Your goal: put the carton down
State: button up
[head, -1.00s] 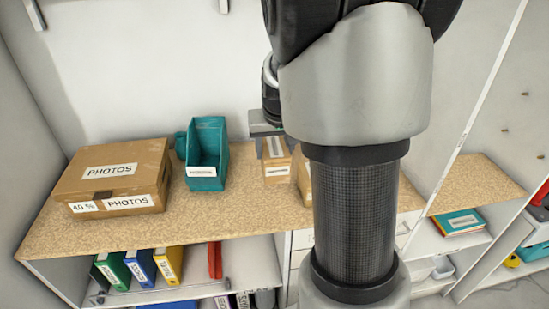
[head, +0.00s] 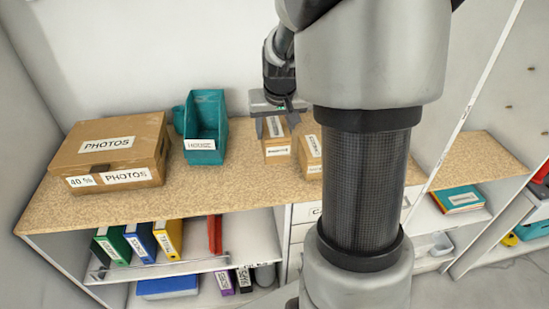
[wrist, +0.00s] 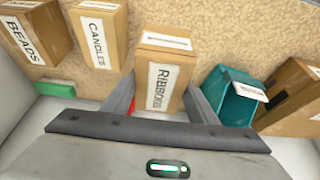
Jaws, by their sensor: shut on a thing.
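My gripper (head: 277,122) is shut on a tan carton (head: 278,146) above the wooden shelf board (head: 238,180). In the wrist view the carton (wrist: 160,78), with a white label reading RIBBONS, stands between the two fingers of my gripper (wrist: 161,92). The carton looks upright and its base is at or very near the board; I cannot tell whether it touches. A second carton (head: 310,153), labelled CANDLES (wrist: 99,40) in the wrist view, is just to its right in the head view, with a small gap.
A teal bin (head: 206,122) stands left of the held carton, and a large PHOTOS box (head: 110,150) is farther left. A BEADS carton (wrist: 35,28) shows in the wrist view. Binders (head: 140,243) stand below the board. Bare board lies in front of the bin.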

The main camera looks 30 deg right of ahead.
notch_tip(320, 180, down, 7)
jog(key=shift+f+b, duration=0.2)
jog(key=shift+b, duration=0.1)
jog(key=shift+f, duration=0.2)
jog(key=o, duration=1.3)
